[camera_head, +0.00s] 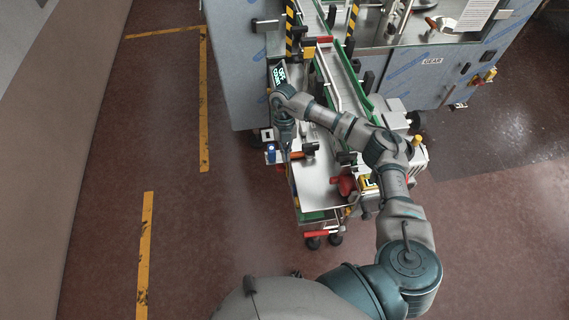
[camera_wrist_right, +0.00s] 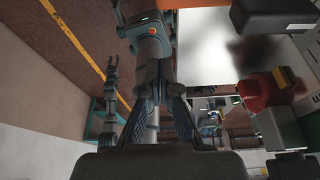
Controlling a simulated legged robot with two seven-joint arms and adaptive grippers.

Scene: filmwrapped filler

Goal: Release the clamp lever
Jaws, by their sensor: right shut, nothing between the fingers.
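The likely clamp lever, with an orange handle (camera_head: 297,155) and a black end (camera_head: 310,147), sits on the left edge of the conveyor's plate. My right gripper (camera_head: 286,146) points down just left of the orange handle. In the right wrist view its fingers (camera_wrist_right: 158,78) are closed and empty, and the orange handle (camera_wrist_right: 195,3) lies past them at the top edge. Contact with the lever cannot be judged.
The conveyor's bare plate (camera_head: 323,190) lies right of the gripper. A red knob (camera_head: 345,185) stands at its right edge. A small unit with a blue face (camera_head: 271,150) is just left. A lit display (camera_head: 280,75) stands beyond. The floor at left is clear.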

